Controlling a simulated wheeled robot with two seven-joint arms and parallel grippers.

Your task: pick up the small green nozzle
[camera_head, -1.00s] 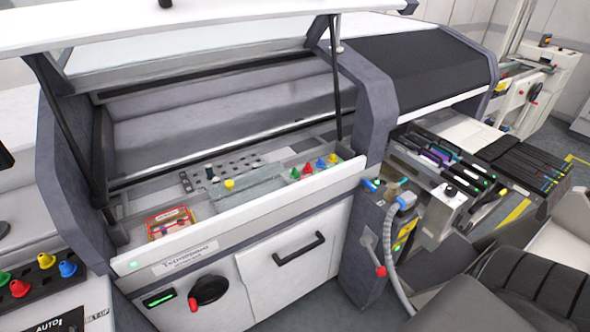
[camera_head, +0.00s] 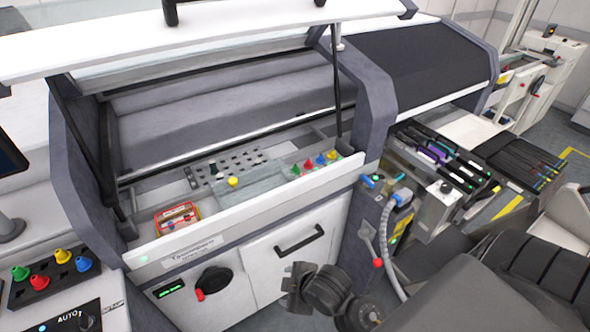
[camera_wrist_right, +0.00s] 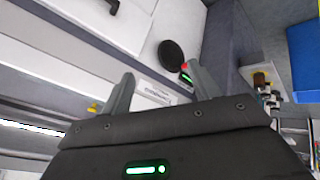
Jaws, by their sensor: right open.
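A small green nozzle (camera_head: 296,170) stands at the left end of a row with red, blue and yellow ones in the open machine's tray. Another green nozzle (camera_head: 20,272) stands on the panel at the lower left. My right gripper (camera_head: 292,285) is in front of the machine's lower front, below and apart from the nozzle row. In the right wrist view its two fingers (camera_wrist_right: 160,88) are spread, with nothing between them. I see no green nozzle in that view. My left gripper is not in view.
The raised lid (camera_head: 230,30) hangs over the tray, with a dark strut (camera_head: 336,85) near the nozzles. The machine's white front ledge (camera_head: 250,212) stands before the tray.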

